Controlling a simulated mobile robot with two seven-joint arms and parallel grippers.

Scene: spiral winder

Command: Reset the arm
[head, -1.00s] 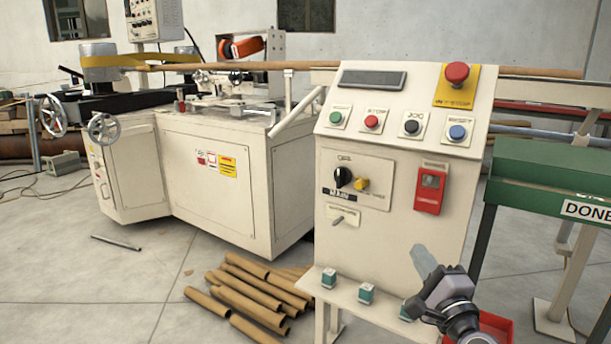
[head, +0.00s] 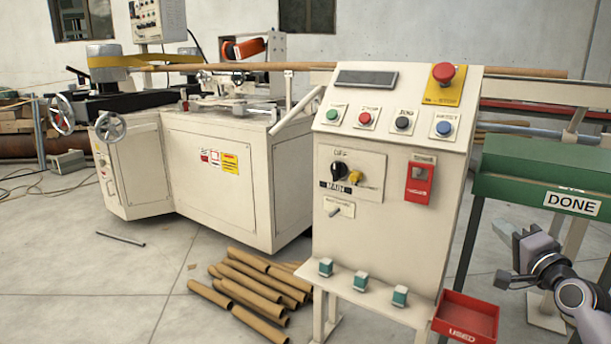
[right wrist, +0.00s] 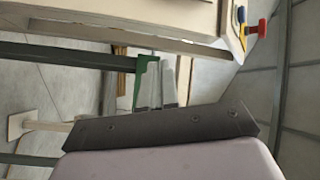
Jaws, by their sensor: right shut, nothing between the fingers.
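My right gripper (head: 511,243) is at the right of the head view, beside the control console (head: 390,230) and in front of the legs of the green DONE rack. It is shut with nothing held and touches nothing that I can see. In the right wrist view its two grey fingers (right wrist: 162,84) lie close together. The console's pale edge shows above them there. My left gripper is not in view.
The green DONE rack (head: 510,193) stands right of the console. A red USED tray (head: 466,318) and several small green-topped blocks sit at the console's low shelf. Cardboard tubes (head: 250,290) lie on the floor. Open floor lies at the left.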

